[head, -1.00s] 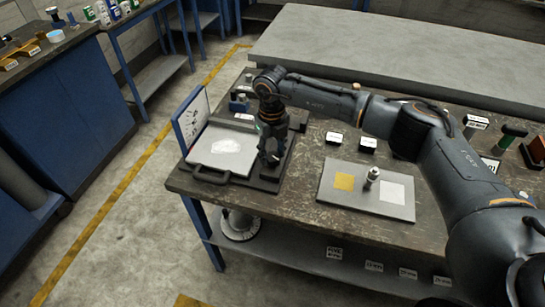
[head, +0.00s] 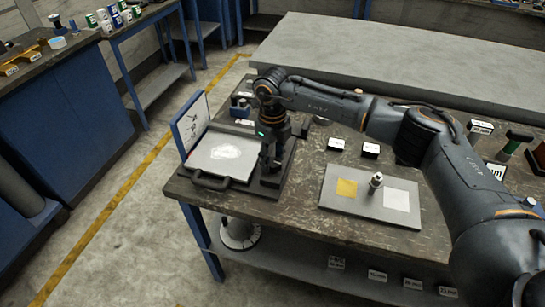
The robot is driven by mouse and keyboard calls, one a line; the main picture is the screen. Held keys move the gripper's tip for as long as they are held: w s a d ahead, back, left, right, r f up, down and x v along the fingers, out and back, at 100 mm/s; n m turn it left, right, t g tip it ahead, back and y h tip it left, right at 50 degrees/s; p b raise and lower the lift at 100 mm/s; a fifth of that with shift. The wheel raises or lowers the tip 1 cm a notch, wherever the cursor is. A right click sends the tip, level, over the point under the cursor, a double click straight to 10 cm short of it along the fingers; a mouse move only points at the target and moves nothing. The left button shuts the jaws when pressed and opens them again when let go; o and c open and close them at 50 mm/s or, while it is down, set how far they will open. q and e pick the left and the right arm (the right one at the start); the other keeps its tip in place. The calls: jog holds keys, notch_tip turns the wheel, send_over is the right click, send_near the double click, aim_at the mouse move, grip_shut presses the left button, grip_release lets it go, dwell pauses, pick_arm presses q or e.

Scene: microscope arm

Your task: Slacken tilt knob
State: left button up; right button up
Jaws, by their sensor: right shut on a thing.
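My right arm reaches in from the right across the bench. Its gripper (head: 268,165) points down over the dark stand (head: 270,187) beside a tray with a white sheet. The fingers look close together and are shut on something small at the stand. The tilt knob is hidden by the fingers and cannot be made out on its own. My left gripper is not in view.
The white-topped tray (head: 214,163) has a handle at the front and an upright blue-edged panel (head: 190,125) at its left. A grey plate (head: 341,207) with gold and white squares and a small upright metal piece (head: 376,181) lies to the right. Small labelled blocks (head: 336,144) stand behind it.

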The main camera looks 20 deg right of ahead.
aim_at(272, 160)
jog(key=o, duration=1.1)
jog(key=shift+o, duration=0.2)
notch_tip(272, 160, up, 12)
